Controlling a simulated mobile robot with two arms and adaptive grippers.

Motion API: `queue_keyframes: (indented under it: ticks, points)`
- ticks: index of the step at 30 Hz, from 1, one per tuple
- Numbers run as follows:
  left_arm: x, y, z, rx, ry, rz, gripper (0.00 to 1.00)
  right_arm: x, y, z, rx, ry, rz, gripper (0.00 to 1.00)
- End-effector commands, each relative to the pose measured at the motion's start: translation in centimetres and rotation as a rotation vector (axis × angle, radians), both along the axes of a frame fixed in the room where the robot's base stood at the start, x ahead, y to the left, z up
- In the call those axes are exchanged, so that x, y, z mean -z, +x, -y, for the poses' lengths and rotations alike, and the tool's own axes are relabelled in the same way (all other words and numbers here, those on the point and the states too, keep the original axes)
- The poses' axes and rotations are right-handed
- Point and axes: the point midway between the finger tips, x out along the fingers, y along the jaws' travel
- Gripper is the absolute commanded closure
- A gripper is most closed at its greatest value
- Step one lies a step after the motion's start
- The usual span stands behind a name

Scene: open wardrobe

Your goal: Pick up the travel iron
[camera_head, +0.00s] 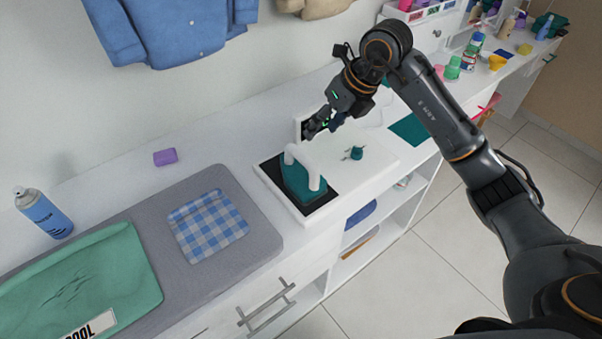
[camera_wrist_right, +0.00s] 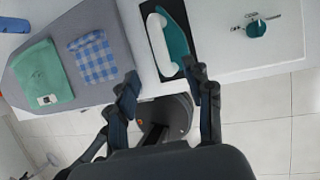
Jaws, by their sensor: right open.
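The travel iron (camera_head: 293,183) is teal with a white arched handle and stands on a black rest pad (camera_head: 266,166) on the white counter. It also shows in the right wrist view (camera_wrist_right: 178,33), near the top centre. My right gripper (camera_head: 316,124) is open and empty, above the counter and apart from the iron, behind it in the head view. In the right wrist view the two fingers (camera_wrist_right: 161,90) are spread below the iron, with nothing between them. My left gripper is not in view.
A grey ironing mat (camera_head: 150,220) with a checked cloth (camera_head: 207,226) and folded green cloth (camera_head: 85,285) lies left. A spray can (camera_head: 43,212) and purple block (camera_head: 165,157) stand behind. A small teal object (camera_head: 357,154) lies right of the iron. Shelves are below.

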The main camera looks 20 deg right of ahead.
Motion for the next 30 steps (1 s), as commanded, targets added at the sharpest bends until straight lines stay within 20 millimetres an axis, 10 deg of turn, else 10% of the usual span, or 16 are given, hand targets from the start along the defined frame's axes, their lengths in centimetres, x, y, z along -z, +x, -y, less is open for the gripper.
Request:
queue_keyframes:
  ticks: [30]
  points:
    - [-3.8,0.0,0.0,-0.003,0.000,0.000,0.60,11.6,3.1,-3.7,-0.004,0.005,-0.001,0.49]
